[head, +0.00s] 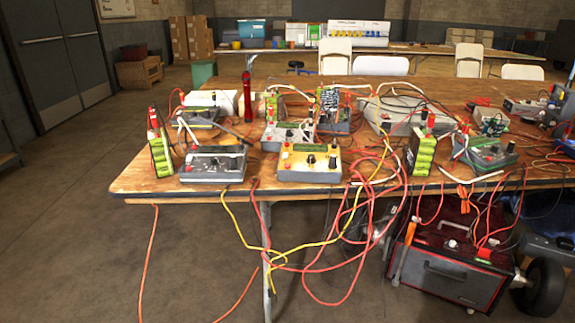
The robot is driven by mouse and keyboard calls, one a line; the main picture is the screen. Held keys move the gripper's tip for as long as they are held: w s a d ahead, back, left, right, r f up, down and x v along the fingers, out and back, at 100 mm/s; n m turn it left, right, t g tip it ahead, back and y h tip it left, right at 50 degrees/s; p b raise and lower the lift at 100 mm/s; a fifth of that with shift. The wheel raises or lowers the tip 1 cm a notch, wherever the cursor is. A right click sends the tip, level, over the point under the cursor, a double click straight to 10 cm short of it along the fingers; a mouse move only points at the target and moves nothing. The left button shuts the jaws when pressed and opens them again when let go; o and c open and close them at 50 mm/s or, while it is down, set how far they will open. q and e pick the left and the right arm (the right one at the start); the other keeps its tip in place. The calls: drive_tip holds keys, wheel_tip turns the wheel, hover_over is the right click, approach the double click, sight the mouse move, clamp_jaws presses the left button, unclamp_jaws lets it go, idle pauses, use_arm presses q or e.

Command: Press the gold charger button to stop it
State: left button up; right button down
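The gold charger (309,174) sits near the front edge of the wooden table, in the middle of the head view. It has a yellow-gold case with a small display and dark round knobs or buttons (332,163) on its top; at this size I cannot tell which one is the stop button. Cables lie close around it. A grey charger (213,166) stands just left of it, and a light grey one stands behind it. Neither of my grippers shows in this view.
Green battery packs stand on the table, one at the left (160,153) and one at the right (421,153). Red and yellow cables (300,250) hang in loops below the front edge. A wheeled red-and-black box (455,265) stands on the floor at right.

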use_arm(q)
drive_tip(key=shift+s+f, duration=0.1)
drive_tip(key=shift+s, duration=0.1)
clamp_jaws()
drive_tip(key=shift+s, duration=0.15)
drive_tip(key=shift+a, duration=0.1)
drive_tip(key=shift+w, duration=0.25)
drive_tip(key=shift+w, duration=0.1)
